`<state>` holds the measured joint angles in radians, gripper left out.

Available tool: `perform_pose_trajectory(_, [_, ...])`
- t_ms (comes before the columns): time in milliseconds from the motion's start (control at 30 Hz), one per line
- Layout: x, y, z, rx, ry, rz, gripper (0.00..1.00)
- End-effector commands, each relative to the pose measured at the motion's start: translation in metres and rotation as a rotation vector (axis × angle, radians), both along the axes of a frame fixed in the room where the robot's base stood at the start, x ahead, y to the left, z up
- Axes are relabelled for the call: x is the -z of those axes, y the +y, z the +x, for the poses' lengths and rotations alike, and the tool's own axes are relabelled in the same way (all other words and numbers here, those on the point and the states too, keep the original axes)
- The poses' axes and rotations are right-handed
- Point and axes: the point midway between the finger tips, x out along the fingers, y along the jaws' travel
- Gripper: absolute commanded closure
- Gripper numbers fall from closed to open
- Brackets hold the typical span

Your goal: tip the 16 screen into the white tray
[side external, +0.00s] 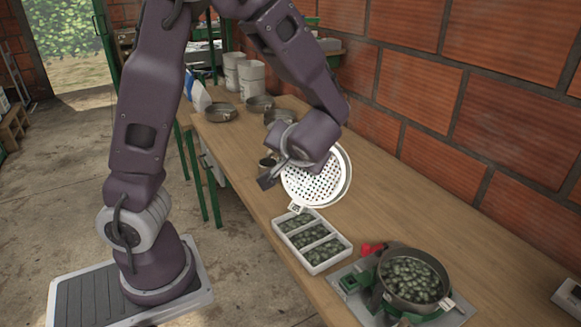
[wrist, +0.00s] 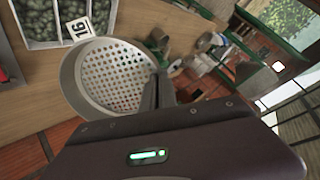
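The 16 screen (side external: 316,182) is a round white sieve with a perforated floor, held tilted in the air at the far end of the tray. In the wrist view the screen (wrist: 118,77) carries a "16" tag at its rim; its holes show and no beans are seen in it. My gripper (wrist: 158,92) is shut on the screen's rim, on the side away from the tag. The white tray (side external: 341,259) lies on the table, its three compartments holding green beans. Part of the tray (wrist: 60,43) also shows in the wrist view, close to the tag.
A metal pan (side external: 412,302) full of green beans stands near the right end of the wooden table (side external: 430,230), beside a red-and-green device. Several empty pans (side external: 222,113) and white buckets (side external: 251,78) stand farther back. A brick wall (side external: 415,90) runs along the table.

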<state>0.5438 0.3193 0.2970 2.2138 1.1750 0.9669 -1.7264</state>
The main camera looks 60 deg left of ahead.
Motion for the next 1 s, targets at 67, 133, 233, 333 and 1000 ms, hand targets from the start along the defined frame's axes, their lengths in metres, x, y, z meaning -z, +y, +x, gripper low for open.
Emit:
perform_pose_trajectory(67, [-0.006,0.004,0.001,-0.008,0.016,-0.072,1.00])
perform_pose_trajectory(133, [-0.008,0.005,0.002,-0.002,0.032,-0.101,1.00])
perform_pose_trajectory(233, [-0.011,0.007,0.002,-0.008,0.050,-0.147,1.00])
perform_pose_trajectory(333, [-0.018,0.012,0.003,-0.012,0.081,-0.261,1.00])
perform_pose_trajectory(1000, [-0.069,0.025,0.009,0.001,0.292,-0.856,1.00])
